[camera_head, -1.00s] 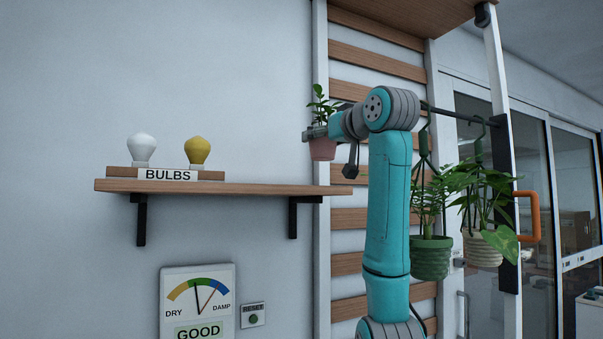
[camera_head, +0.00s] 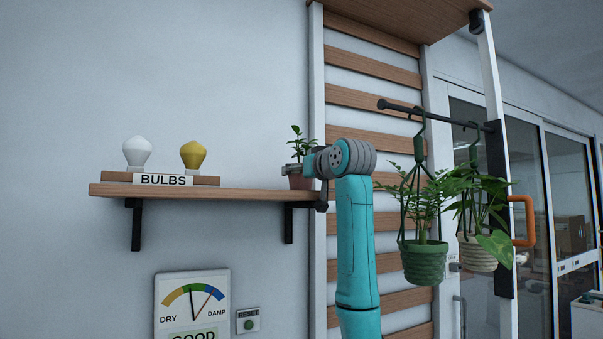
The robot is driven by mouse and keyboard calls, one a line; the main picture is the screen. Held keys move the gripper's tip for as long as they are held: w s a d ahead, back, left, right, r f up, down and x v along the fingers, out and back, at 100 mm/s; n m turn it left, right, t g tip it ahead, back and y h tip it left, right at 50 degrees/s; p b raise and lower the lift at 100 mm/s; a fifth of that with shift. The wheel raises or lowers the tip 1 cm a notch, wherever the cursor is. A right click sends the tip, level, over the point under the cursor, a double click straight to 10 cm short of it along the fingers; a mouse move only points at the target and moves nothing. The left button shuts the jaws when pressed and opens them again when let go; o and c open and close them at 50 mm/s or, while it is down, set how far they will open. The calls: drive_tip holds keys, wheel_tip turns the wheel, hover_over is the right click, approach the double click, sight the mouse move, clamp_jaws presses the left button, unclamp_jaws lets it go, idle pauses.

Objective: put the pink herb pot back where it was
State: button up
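The pink herb pot (camera_head: 299,183) with its green leafy plant (camera_head: 300,145) is at the right end of the wooden wall shelf (camera_head: 240,194). It is upright and its base is at about the level of the shelf top; I cannot tell whether it touches. My gripper (camera_head: 297,169) is at the pot's upper part, reaching in from the right. It appears shut on the pot, with the far finger mostly hidden. My arm partly covers the pot's right side.
A white bulb (camera_head: 137,152) and a yellow bulb (camera_head: 193,155) stand on the BULBS holder (camera_head: 160,179) at the shelf's left. The shelf between holder and pot is clear. A green hanging pot (camera_head: 424,262) and a cream hanging pot (camera_head: 478,252) hang from a dark rail (camera_head: 440,115) at right.

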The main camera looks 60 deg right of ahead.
drive_tip(key=shift+f, duration=0.1)
drive_tip(key=o, duration=1.3)
drive_tip(key=shift+s, duration=0.1)
drive_tip(key=v, duration=1.2)
